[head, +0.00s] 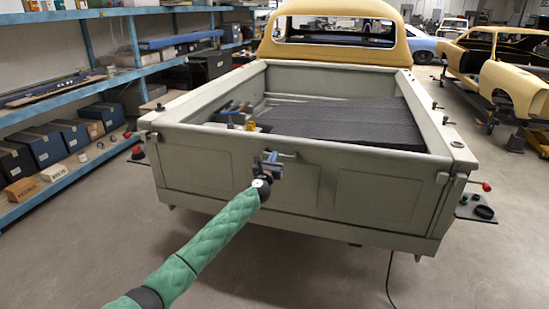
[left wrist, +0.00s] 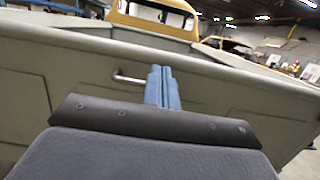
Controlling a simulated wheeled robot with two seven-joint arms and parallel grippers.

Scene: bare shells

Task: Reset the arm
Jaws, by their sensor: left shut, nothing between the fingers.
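My left arm, in a green quilted sleeve, reaches up from the bottom left in the head view. My left gripper (head: 271,157) is in front of the tailgate (head: 240,168) of a grey-green pickup bed. In the left wrist view the blue fingers of my left gripper (left wrist: 162,88) are together with nothing between them. They point at the tailgate (left wrist: 60,70), near a small metal handle (left wrist: 130,78). I cannot tell whether the fingers touch the tailgate. My right gripper does not show.
The truck bed holds a dark ribbed mat (head: 345,122) and some tools (head: 236,112). Blue shelving (head: 85,90) with boxes and cases stands along the left wall. A yellow car shell (head: 500,75) is at the right. The floor (head: 480,270) in front is mostly clear, with a thin cable.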

